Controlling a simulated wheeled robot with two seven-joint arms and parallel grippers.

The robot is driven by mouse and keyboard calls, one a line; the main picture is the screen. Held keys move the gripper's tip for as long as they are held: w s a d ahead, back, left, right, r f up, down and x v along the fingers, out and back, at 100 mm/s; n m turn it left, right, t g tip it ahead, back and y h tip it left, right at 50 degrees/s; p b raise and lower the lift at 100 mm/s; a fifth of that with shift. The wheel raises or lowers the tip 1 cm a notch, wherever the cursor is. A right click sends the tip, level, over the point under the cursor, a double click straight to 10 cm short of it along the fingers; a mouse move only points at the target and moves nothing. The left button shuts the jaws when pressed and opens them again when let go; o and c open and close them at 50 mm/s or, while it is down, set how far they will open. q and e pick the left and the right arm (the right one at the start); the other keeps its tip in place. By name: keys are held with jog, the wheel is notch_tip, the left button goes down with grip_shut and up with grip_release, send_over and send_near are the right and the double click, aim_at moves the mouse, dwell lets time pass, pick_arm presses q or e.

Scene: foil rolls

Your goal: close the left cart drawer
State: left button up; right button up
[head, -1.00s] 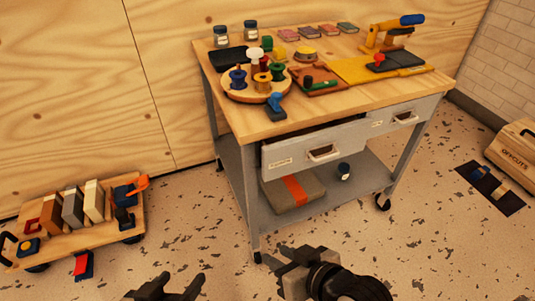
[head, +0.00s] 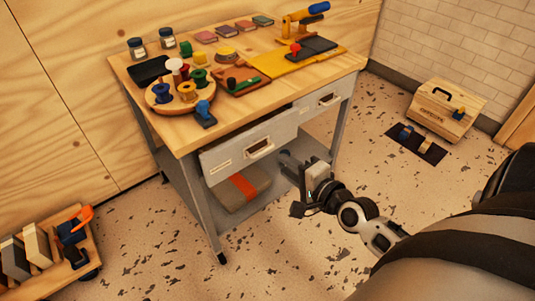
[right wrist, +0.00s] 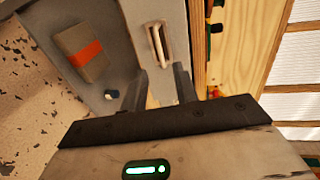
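The left cart drawer (head: 225,160) is a light grey drawer under the cart's wooden top (head: 190,137). It is pulled out, with a dark gap showing behind its front. Its pale handle (head: 259,148) is on the front, and the handle also shows in the right wrist view (right wrist: 158,46). My right gripper (head: 293,182) is in front of the cart, right of and lower than the handle in the head view. In the right wrist view its two dark fingers (right wrist: 160,85) are apart with nothing held, and the handle lies beyond them. My left gripper is out of view.
The right drawer (head: 312,109) looks shut. Spools on a round tray and tools stand on the top. A low wooden trolley (head: 85,240) is at bottom left; a wooden crate (head: 430,112) stands at right.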

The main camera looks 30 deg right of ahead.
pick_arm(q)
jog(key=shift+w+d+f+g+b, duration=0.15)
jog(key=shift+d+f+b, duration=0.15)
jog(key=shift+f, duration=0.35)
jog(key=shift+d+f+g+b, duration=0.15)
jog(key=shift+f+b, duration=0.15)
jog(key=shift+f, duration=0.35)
pick_arm(e)
jog(key=x, duration=0.8)
jog(key=shift+w+a+f, duration=0.1)
grip_shut()
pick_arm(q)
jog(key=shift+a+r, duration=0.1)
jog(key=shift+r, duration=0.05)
